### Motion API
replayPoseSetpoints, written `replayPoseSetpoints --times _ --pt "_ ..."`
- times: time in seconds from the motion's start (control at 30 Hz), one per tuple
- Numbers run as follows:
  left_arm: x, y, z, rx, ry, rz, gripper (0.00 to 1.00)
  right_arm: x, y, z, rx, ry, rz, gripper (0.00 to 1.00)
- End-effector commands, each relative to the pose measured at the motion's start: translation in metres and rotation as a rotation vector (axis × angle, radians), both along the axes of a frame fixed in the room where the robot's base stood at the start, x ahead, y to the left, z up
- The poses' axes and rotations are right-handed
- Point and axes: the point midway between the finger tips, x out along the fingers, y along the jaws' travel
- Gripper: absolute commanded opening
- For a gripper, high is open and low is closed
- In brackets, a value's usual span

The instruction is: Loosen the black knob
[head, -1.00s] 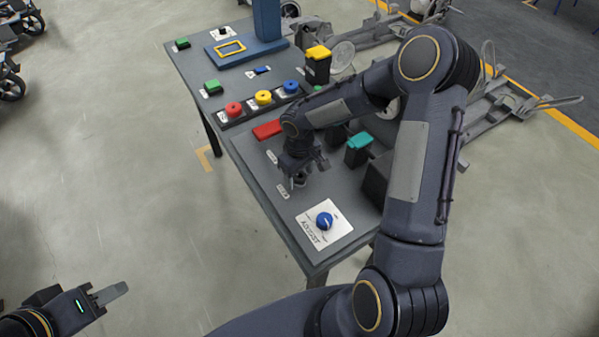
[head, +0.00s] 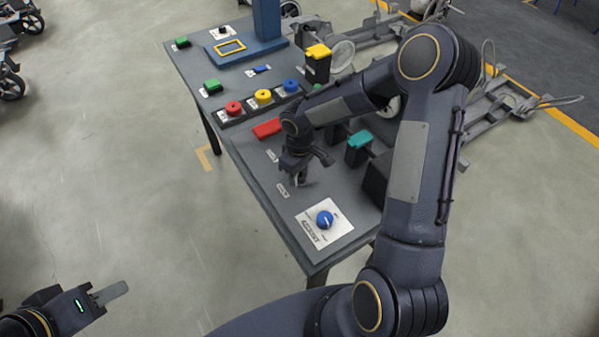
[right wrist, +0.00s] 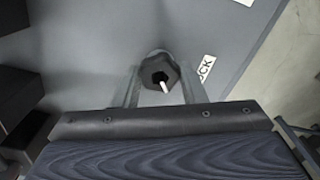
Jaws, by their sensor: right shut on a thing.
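The black knob (right wrist: 157,70) with a white pointer mark shows in the right wrist view, on the grey table top. My right gripper (right wrist: 158,78) is shut on it, with a finger at each side. In the head view my right gripper (head: 299,180) is low over the table's near part and hides most of the knob. A white label (right wrist: 206,67) reading "OCK" lies beside the knob. My left gripper (head: 118,290) is at the lower left, away from the table; its fingers overlap, so its opening is unclear.
A blue dial (head: 325,220) on a white plate sits nearer on the table (head: 262,190). A teal-topped block (head: 358,146) and a red block (head: 267,128) stand close to my right gripper. Red, yellow and blue buttons (head: 263,97) stand further back.

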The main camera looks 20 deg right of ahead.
Motion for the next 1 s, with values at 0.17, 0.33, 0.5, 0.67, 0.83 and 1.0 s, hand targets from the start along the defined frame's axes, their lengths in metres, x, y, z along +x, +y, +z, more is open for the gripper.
replayPoseSetpoints --times 0.17,0.33,0.5,0.67,0.83,1.0 --pt "0.0 0.0 -0.0048 0.0 0.0 0.0 0.36 0.0003 0.0004 -0.0006 0.0 -0.002 0.149 0.15" --pt "0.0 0.0 -0.007 0.0 0.0 0.0 0.36 0.0001 0.0006 -0.0002 -0.001 -0.003 0.311 0.15" --pt "0.0 0.0 -0.0079 0.0 0.0 0.0 0.36 -0.0002 0.0007 0.0 0.0 -0.002 0.472 0.15" --pt "0.0 0.0001 -0.0078 0.0 0.0 0.0 0.36 -0.0005 0.0009 0.0001 0.0 -0.002 0.618 0.15" --pt "0.0 0.0001 -0.007 0.0 0.0 0.0 0.36 -0.0008 0.0009 0.0002 0.0 -0.002 0.755 0.15" --pt "0.0 0.0 -0.0062 0.0 0.0 0.0 0.36 -0.0011 0.0009 0.0001 0.0 -0.002 0.861 0.15"
